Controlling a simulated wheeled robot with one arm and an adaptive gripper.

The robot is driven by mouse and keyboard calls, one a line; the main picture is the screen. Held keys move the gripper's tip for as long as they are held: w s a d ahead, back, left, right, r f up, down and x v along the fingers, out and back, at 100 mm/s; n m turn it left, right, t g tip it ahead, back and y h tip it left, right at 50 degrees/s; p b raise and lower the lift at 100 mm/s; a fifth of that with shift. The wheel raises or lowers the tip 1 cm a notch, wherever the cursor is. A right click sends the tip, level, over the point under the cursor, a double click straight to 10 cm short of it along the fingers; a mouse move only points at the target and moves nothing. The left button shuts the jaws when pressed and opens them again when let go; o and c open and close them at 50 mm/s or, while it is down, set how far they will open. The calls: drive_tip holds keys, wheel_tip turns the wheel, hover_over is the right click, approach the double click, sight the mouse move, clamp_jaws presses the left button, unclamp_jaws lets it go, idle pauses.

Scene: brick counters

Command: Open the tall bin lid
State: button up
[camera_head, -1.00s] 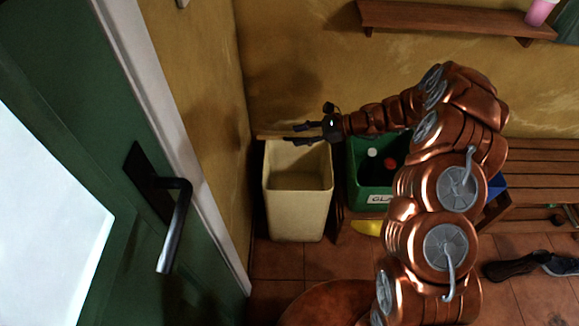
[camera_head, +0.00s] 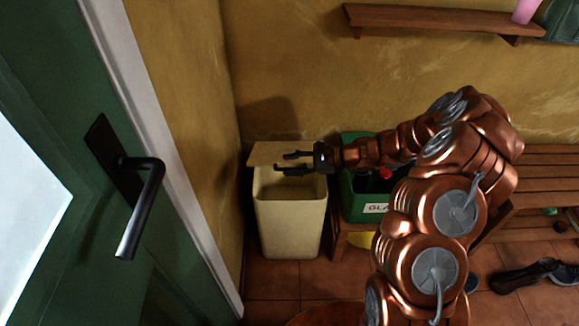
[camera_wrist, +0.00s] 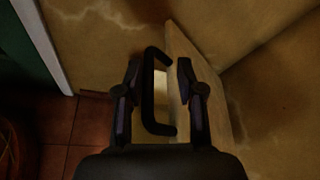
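The tall cream bin (camera_head: 290,228) stands against the wall in the head view, its top opening partly in sight. Its pale wooden lid (camera_head: 264,154) is raised at the back of the opening. In the wrist view the lid (camera_wrist: 205,80) shows as a slanted panel with a black handle (camera_wrist: 149,92). My gripper (camera_head: 284,162) is over the bin, in front of the lid. In the wrist view my gripper (camera_wrist: 159,72) is open, its fingers on either side of the handle with gaps visible. Whether a finger touches the handle or lid is unclear.
A green crate (camera_head: 352,203) with bottles stands right of the bin, partly behind my arm. A green door with a black handle (camera_head: 142,200) is at the left. A wooden shelf (camera_head: 430,20) is above, and a slatted bench (camera_head: 545,185) and shoes (camera_head: 522,277) are at right.

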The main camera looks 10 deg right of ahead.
drive_tip(key=p+v, duration=0.4)
drive_tip(key=v, duration=0.5)
idle(1.1)
drive_tip(key=shift+s, duration=0.15)
idle(0.7)
